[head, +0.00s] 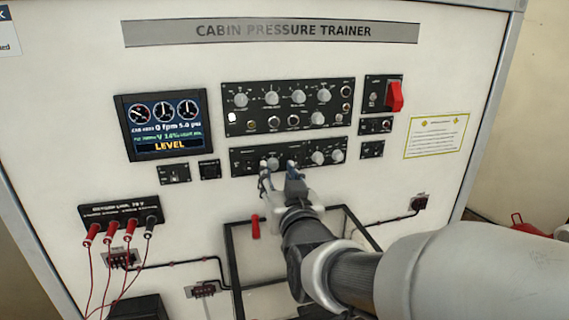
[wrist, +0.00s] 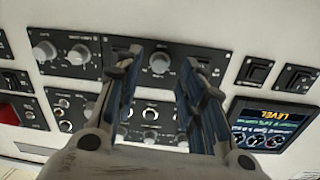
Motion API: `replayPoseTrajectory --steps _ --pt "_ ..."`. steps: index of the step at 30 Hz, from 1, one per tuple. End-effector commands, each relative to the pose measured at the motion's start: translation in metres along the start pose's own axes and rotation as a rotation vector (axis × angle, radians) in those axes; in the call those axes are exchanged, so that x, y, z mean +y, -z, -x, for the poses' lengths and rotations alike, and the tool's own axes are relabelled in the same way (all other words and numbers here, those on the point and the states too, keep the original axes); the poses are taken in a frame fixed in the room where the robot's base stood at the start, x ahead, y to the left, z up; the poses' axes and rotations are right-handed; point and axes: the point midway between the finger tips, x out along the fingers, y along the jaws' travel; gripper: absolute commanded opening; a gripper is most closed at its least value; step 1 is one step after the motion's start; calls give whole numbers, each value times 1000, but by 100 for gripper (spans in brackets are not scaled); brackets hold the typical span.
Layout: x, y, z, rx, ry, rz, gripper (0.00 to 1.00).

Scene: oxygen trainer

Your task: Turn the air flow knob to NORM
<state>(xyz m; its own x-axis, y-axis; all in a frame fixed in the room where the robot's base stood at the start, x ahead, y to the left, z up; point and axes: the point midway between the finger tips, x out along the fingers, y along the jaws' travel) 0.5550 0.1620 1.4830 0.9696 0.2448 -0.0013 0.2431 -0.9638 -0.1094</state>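My gripper (head: 278,172) is in front of the lower control panel (head: 303,167), its fingers spread and nothing seen between them but the panel behind. A round grey knob (head: 272,164) on that panel appears between the fingertips. In the wrist view, where the panel is upside down, this knob (wrist: 160,62) lies beyond and between the open fingers (wrist: 160,75). Two more grey knobs, one on the left (head: 318,158) and one on the right (head: 338,155), sit to its right. The labels are too small to read, so I cannot tell which is air flow or its setting.
A larger panel with several knobs (head: 297,97) is just above. A screen reading LEVEL (head: 165,125) is at the left, and a red switch (head: 395,97) at the upper right. Red plugs with leads (head: 110,230) and a dark frame (head: 231,265) are below.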

Motion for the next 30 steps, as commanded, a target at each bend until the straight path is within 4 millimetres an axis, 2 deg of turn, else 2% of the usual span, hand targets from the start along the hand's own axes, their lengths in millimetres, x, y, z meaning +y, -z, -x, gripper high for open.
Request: replayPoseTrajectory --steps 3,6,17,30 --pt "0 0 -17 -1 0 1 37" --pt "0 0 -25 -1 1 1 37" --pt "0 0 -29 1 1 1 37" --pt "0 0 -29 0 1 1 8"
